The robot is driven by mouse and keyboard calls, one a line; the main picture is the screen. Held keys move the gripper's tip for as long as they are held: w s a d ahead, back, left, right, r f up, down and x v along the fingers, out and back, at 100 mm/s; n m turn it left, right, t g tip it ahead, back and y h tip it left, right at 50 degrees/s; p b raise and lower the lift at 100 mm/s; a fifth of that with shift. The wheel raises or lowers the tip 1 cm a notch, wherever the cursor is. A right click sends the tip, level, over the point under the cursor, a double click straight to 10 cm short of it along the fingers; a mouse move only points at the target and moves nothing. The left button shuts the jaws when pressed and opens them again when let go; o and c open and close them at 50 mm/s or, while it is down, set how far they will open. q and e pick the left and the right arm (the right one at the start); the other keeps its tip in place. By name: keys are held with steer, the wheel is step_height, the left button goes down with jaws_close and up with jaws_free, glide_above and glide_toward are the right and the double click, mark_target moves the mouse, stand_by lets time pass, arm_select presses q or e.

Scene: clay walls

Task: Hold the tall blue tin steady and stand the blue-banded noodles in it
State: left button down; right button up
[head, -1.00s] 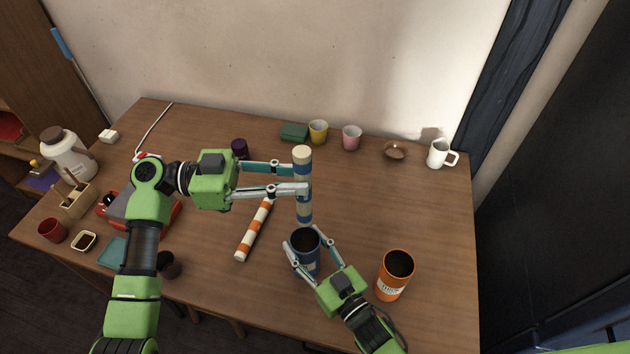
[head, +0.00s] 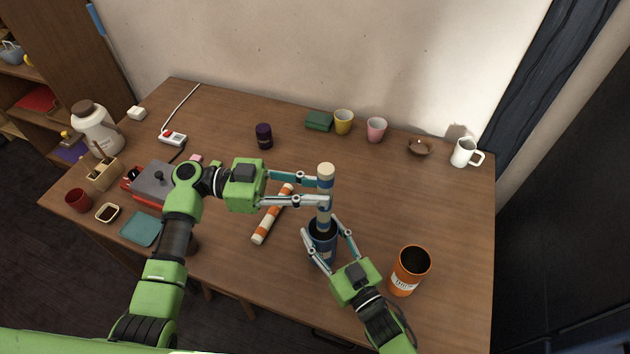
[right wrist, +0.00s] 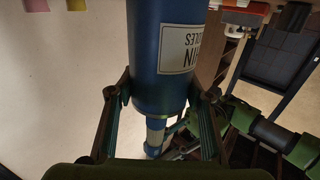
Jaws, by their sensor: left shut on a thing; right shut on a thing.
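The tall blue tin (head: 323,246) stands upright on the table, its dark mouth facing up. My right gripper (head: 326,236) is shut around it, one finger on each side. The blue-banded noodles (head: 325,171) are a tall cream-and-blue bundle, upright above the tin. My left gripper (head: 327,191) is shut on their upper part. Their lower end is at the tin's mouth and seems to enter it; how deep is hidden. The right wrist view shows the tin (right wrist: 158,60) upside down between my fingers, with the noodles (right wrist: 155,132) at its mouth.
Orange-banded noodles (head: 272,214) lie left of the tin. An orange tin (head: 409,272) stands to its right. Cups, a green block (head: 319,120), a bowl (head: 420,147) and a white mug (head: 464,152) line the back.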

arm_select(q)
step_height(320, 180, down, 9)
stand_by(0.9)
steer(key=shift+r, duration=0.1)
steer(key=c, duration=1.7)
jaws_free()
steer(key=shift+a, duration=0.1)
steer(key=a, duration=1.2)
steer(key=shift+w, duration=0.35)
steer(key=shift+d, duration=0.1)
